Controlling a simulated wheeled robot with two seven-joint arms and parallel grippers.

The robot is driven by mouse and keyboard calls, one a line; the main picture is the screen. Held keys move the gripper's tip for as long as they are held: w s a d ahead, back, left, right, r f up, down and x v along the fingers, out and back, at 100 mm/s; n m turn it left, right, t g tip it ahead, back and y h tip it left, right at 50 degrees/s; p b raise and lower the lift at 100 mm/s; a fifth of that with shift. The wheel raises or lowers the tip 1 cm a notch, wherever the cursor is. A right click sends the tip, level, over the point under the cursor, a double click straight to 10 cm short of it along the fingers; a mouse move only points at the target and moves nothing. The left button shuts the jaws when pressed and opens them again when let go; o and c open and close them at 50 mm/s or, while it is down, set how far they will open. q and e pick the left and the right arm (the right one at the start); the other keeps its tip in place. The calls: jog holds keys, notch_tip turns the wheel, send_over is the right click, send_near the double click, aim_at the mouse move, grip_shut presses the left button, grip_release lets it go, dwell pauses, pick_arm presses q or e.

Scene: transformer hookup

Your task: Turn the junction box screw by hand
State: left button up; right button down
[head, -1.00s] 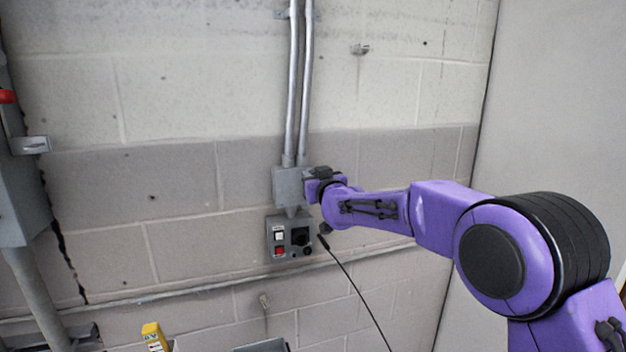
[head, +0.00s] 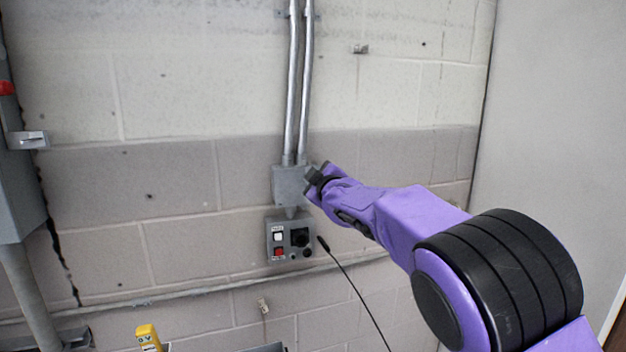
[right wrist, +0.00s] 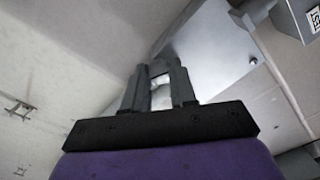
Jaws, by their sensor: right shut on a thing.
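The grey junction box (head: 287,184) is on the wall at the bottom of two conduits. It also shows in the right wrist view as a pale metal face (right wrist: 212,50). My right gripper (head: 313,182) is at the box's right side. In the right wrist view its fingers (right wrist: 160,72) are close together at the edge of the box, shut on the junction box screw. The screw is mostly hidden between the fingertips, and its turn cannot be told. My left gripper is not in view.
A control box (head: 289,238) with white and red buttons is just below the junction box. A black cable (head: 348,275) hangs beside it. A grey cabinet (head: 18,190) stands at the left, and a yellow object (head: 148,337) is at the bottom.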

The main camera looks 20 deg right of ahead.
jog(key=shift+f+n, duration=0.2)
jog(key=shift+n, duration=0.2)
jog(key=c, duration=0.9)
grip_release()
jog(key=shift+r, duration=0.1)
jog(key=s+b, duration=0.5)
jog(key=s, duration=0.5)
jog(key=shift+s+d, duration=0.25)
